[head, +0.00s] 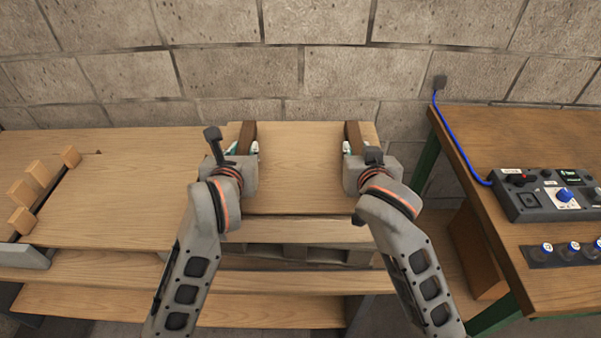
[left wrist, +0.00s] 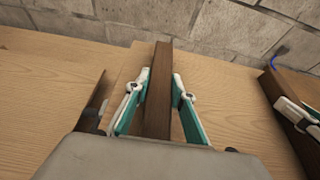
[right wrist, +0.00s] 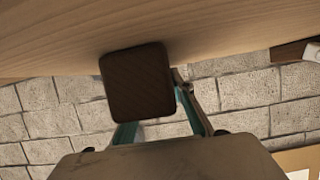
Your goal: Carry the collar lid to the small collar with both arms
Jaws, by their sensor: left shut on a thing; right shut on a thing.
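The collar lid (head: 302,170) is a flat pale wooden panel with two dark brown upright bars on top. My left gripper (head: 246,147) is shut on the left bar (head: 249,134); in the left wrist view the bar (left wrist: 158,95) stands between its fingers. My right gripper (head: 355,147) is shut on the right bar (head: 352,133); the right wrist view shows that bar's dark square end (right wrist: 135,84) at its fingers. The lid looks level, above a slatted pallet (head: 310,255). I cannot tell whether it touches what is below. I cannot make out the small collar.
A wooden bench (head: 110,190) is at the left, with several small wood blocks (head: 36,172) on it. At the right a table (head: 465,140) carries a control box (head: 545,197) with a blue cable (head: 450,140). A block wall (head: 230,75) stands close behind.

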